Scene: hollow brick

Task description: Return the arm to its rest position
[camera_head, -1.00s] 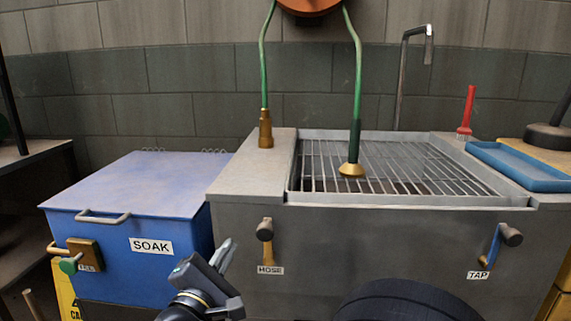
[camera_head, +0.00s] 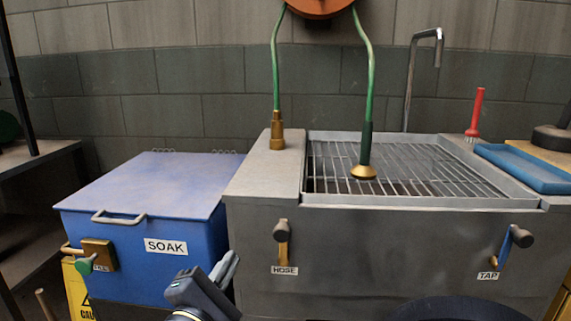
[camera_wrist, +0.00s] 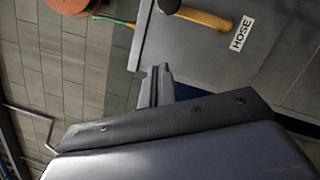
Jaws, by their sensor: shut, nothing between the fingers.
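My gripper (camera_head: 226,268) is at the bottom of the head view, in front of the gap between the blue SOAK box and the grey sink unit. Its fingers point up and to the right. In the wrist view my gripper (camera_wrist: 158,72) has its two fingers together with nothing between them. It is apart from the HOSE lever (camera_head: 282,242), which also shows at the top of the wrist view (camera_wrist: 195,13). Most of my arm is out of the head view.
The blue SOAK box (camera_head: 140,185) is shut, with a handle in front. The grey sink unit (camera_head: 375,250) has a grate (camera_head: 420,170), a TAP lever (camera_head: 508,242) and a green hose (camera_head: 369,80). A red brush (camera_head: 476,108) and blue tray (camera_head: 525,168) are at right.

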